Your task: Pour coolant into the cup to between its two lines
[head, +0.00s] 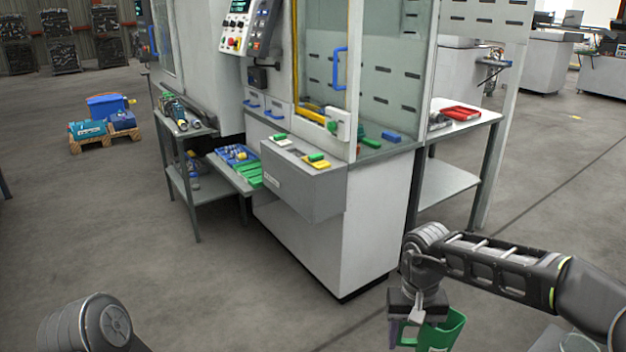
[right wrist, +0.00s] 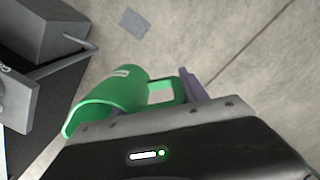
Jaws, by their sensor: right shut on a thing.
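A green jug (head: 443,331) with a pale label hangs in my right gripper (head: 418,318) at the bottom right of the head view. The gripper is shut on the jug's handle side, and the jug is held in the air over the floor. In the right wrist view the jug (right wrist: 120,92) shows its open rim toward the lower left, and one finger shows beside its handle. The inside of the jug and any coolant are hidden. I cannot make out a cup with two lines. My left gripper is out of view.
A machine with a grey front tray (head: 305,185) stands in the middle, holding green and yellow blocks. A side table (head: 465,118) with red items is on its right. The floor in front is clear.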

